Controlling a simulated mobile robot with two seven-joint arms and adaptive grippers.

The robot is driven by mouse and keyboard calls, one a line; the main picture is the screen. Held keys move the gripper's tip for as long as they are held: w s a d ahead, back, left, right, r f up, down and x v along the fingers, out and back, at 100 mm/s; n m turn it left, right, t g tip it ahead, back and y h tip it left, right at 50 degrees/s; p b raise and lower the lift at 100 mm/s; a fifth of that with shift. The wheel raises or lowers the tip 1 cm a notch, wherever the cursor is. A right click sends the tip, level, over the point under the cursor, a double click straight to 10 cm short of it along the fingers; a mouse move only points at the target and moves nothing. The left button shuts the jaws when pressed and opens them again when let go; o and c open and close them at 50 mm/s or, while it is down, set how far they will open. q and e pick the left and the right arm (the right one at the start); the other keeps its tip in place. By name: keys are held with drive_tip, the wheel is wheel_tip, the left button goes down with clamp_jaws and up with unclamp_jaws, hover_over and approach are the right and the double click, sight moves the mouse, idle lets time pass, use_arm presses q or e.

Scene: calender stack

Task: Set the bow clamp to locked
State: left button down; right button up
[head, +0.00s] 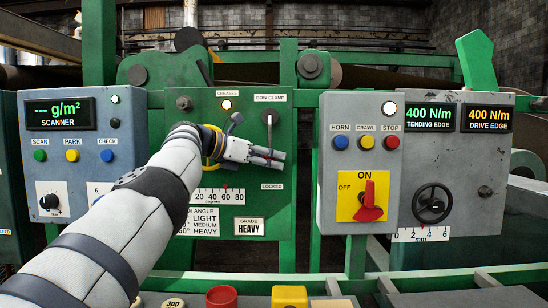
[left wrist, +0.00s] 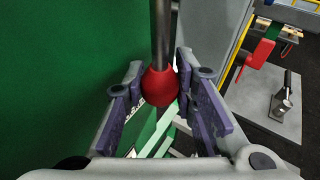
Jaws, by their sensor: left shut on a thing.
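The bow clamp (head: 269,119) is a lever on the green panel, under a "BOW CLAMP" label. Its rod hangs down from the dark pivot towards the "LOCKED" label (head: 272,186), and its lower end is at my fingers. My left gripper (head: 274,156) reaches the lower part of the lever, above that label. In the left wrist view the lever's red ball knob (left wrist: 159,87) sits between the two purple-padded fingers of my left gripper (left wrist: 160,92), which is shut on it. My right gripper is not in view.
A small lever under the lit "CREASES" lamp (head: 227,105) is close above my left wrist. A grey box with a red OFF/ON switch (head: 370,200) stands to the right. A blue scanner box (head: 75,150) is at the left.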

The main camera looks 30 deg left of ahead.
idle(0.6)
use_arm(q)
drive_tip(key=c, duration=1.3)
unclamp_jaws()
drive_tip(key=shift+s+a+r, duration=0.1)
drive_tip(key=shift+a, duration=0.05)
drive_tip(key=v, duration=0.7)
drive_tip(key=shift+s+r, duration=0.15)
drive_tip(key=shift+s, duration=0.2)
drive_tip(key=shift+a, duration=0.1)
